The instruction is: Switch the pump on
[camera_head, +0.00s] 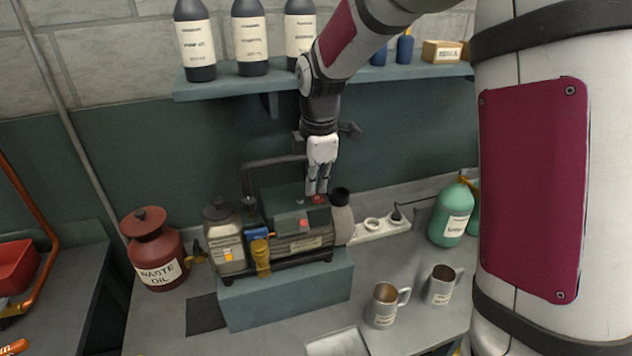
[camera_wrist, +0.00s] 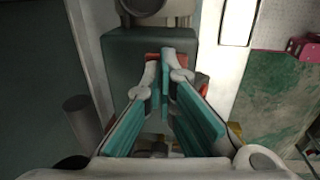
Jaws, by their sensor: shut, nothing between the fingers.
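The pump (camera_head: 300,230) is a dark machine with a black handle, standing on a blue-grey block (camera_head: 290,295) on the bench. A small red switch (camera_head: 319,199) shows on its top, near the right end. My gripper (camera_head: 318,192) points down with its fingertips right at this switch. It is shut and empty. In the wrist view, my gripper's teal-lined fingers (camera_wrist: 166,62) meet at the tips, with red of the switch (camera_wrist: 152,57) showing beside them. The fingertips partly hide the switch, so I cannot tell its position or whether they touch it.
A shelf (camera_head: 270,85) with several dark bottles runs behind my arm. A red waste oil can (camera_head: 160,262) stands left of the pump. A power strip (camera_head: 378,230), a green cylinder (camera_head: 451,215) and two mugs (camera_head: 384,308) are to the right.

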